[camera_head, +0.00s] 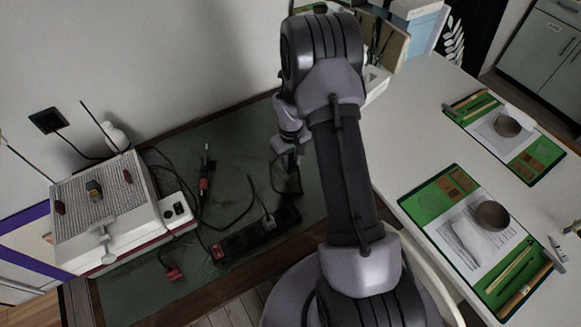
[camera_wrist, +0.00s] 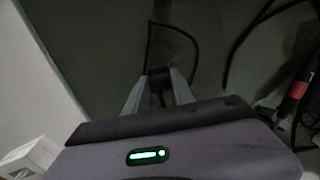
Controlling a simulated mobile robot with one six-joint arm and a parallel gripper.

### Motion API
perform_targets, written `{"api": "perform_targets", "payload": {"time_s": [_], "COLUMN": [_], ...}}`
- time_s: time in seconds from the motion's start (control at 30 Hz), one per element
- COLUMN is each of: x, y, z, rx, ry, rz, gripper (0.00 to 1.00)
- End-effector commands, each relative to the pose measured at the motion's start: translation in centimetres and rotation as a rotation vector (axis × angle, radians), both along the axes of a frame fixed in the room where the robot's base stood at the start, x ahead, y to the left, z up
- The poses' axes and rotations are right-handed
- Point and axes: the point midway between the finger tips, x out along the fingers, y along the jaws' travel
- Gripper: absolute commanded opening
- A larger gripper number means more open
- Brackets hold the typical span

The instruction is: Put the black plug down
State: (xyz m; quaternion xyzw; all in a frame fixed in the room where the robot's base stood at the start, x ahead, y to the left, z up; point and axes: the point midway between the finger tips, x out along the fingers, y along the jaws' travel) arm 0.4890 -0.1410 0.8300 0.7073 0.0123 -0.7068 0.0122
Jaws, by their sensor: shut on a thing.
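My gripper (camera_wrist: 158,95) is shut on the black plug (camera_wrist: 157,78), which shows dark between the two grey fingers in the wrist view. A thin black cable loops up and to the right from it. In the head view my gripper (camera_head: 288,188) hangs over the dark green mat, above and beyond the right end of the black power strip (camera_head: 236,243). The plug is hard to make out there against the dark fingers. I cannot tell whether it touches the mat.
A grey plug (camera_head: 268,222) sits at the power strip. Red-marked plugs (camera_head: 174,272) and loose cables lie on the green mat (camera_head: 225,150). A white perforated box (camera_head: 100,205) stands left. A white table (camera_head: 400,130) with green trays is right.

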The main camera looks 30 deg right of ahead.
Motion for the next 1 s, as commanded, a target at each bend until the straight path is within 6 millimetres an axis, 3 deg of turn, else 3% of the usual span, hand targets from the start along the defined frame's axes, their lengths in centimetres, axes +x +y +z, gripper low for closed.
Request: {"api": "perform_targets", "payload": {"time_s": [0.1,0.77,0.8,0.9,1.0], "x": [-0.1,-0.1,-0.1,-0.1,-0.1], "y": [0.0,0.0,0.0,0.0,0.0], "z": [-2.6,-3.8,-3.7,-3.7,-3.6], "rx": [0.001,0.000,0.000,0.000,0.000], "ry": [0.001,0.000,0.000,0.000,0.000], "rz": [-0.001,-0.001,-0.001,-0.001,-0.001], "gripper": [0.00,0.00,0.34,0.52,0.52]}}
